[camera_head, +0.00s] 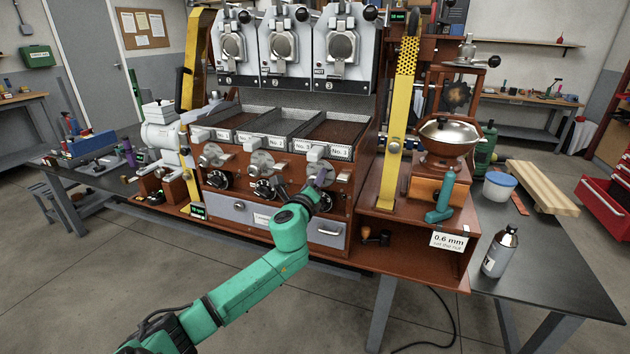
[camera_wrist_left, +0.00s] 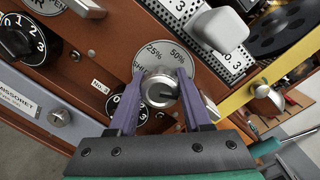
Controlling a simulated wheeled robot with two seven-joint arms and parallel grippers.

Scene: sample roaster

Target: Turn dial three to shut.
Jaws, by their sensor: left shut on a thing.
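Dial three is a silver knob (camera_wrist_left: 160,91) on a round grey plate (camera_wrist_left: 165,55) marked 25% and 50%. The plate's lower left marking is partly covered. My left gripper (camera_wrist_left: 158,95) has its two purple fingers on either side of the knob, shut on it. A dark line on the knob points toward the right of the wrist view. In the head view my left gripper (camera_head: 316,190) is at the right-hand dial on the wooden front, hiding much of it. My right gripper is not in view.
A black numbered dial (camera_wrist_left: 126,105) sits just below dial three, partly behind a finger. A white block-shaped handle (camera_wrist_left: 220,28) juts out above right. Two similar dials, the middle one (camera_head: 263,162) and the left one (camera_head: 211,155), are along the panel. A yellow upright (camera_head: 392,155) stands to the right.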

